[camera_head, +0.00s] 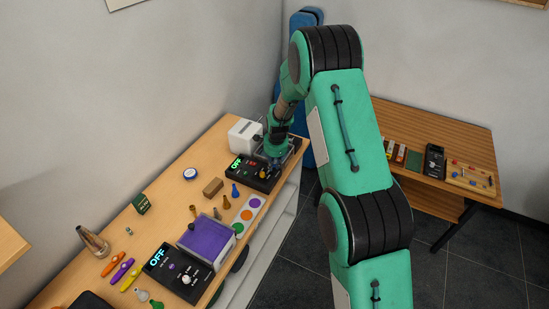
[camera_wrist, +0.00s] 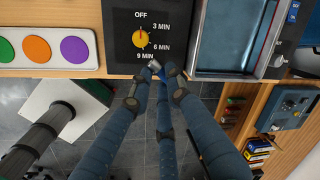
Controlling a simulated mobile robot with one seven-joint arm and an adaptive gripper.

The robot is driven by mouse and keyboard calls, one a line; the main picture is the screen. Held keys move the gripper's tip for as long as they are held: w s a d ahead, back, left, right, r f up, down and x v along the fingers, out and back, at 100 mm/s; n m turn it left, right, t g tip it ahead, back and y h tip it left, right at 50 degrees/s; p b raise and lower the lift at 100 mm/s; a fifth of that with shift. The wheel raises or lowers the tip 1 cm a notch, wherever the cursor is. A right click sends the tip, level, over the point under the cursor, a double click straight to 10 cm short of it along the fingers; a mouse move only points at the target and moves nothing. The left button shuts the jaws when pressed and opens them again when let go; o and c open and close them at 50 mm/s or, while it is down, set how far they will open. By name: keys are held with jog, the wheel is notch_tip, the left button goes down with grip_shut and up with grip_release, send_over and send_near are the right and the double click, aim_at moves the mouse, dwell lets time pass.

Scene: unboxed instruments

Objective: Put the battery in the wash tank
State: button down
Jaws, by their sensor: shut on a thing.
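My gripper (camera_wrist: 163,73) is shut, its blue fingers meeting at a small pale grey end (camera_wrist: 154,66), seemingly the battery, mostly hidden by the fingers. In the wrist view it is over the front edge of a black timer panel, below the dial. The open metal tank (camera_wrist: 232,40), which I take for the wash tank, is right of that panel and of the fingertips. In the head view my gripper (camera_head: 275,163) is at the far right end of the bench and hides most of this tank.
The black panel (camera_wrist: 148,12) has a yellow dial. A colour-dot strip (camera_wrist: 43,68) is left of it. Nearer on the bench (camera_head: 160,220) is a second unit with a purple lid (camera_head: 207,237). A white box (camera_head: 244,134) stands behind my gripper. A side table (camera_head: 420,118) is right.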

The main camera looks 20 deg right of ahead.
jog(key=shift+s+d+m, duration=0.15)
jog(key=shift+s+d, duration=0.1)
jog(key=shift+d, duration=0.3)
jog(key=shift+s+d+m, duration=0.15)
jog(key=shift+s+d, duration=0.05)
jog(key=shift+d, duration=0.3)
jog(key=shift+w, duration=0.1)
jog(key=w+p, duration=0.1)
jog(key=w, duration=0.4)
jog(key=w+d+f, duration=0.1)
jog(key=w, duration=0.4)
jog(key=w+p, duration=0.1)
jog(key=w, duration=0.4)
jog(key=shift+w+d+f+p, duration=0.2)
jog(key=shift+w+f+p, duration=0.05)
jog(key=shift+w+p, duration=0.1)
jog(key=shift+f, duration=0.15)
jog(key=shift+f+p, duration=0.45)
jog(key=shift+f, duration=1.1)
jog(key=shift+f, duration=0.1)
